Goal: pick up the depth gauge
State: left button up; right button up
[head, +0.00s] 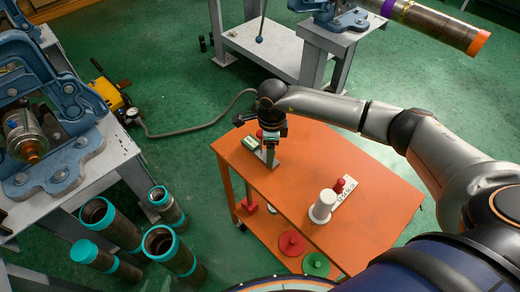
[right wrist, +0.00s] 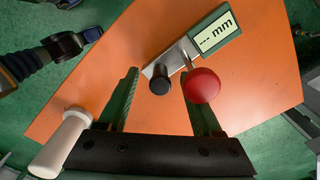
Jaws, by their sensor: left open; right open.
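The depth gauge (head: 270,158) lies near the far left end of the orange table, partly hidden by my gripper. In the right wrist view it has a metal bar (right wrist: 168,60), a green-framed display (right wrist: 215,38) reading "--- mm", a black knob (right wrist: 160,79) and a round red knob (right wrist: 202,86). My right gripper (right wrist: 167,90) is open, its two fingers apart and pointing towards the gauge, with nothing held. The gripper in the head view (head: 272,148) is above the gauge, on the arm coming from the right. I cannot make out a left gripper.
On the orange table (head: 300,190), a white cylinder (head: 321,207) stands beside a red knob (head: 343,185) and a marked plate. The cylinder also shows in the right wrist view (right wrist: 62,143). Several pipes (head: 110,225) and a blue vise (head: 65,165) are at left. The table's middle is clear.

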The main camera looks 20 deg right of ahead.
jog(key=shift+f, duration=0.3)
grip_shut()
dwell(0.3)
jog(key=shift+w+r, duration=0.1)
dwell(0.8)
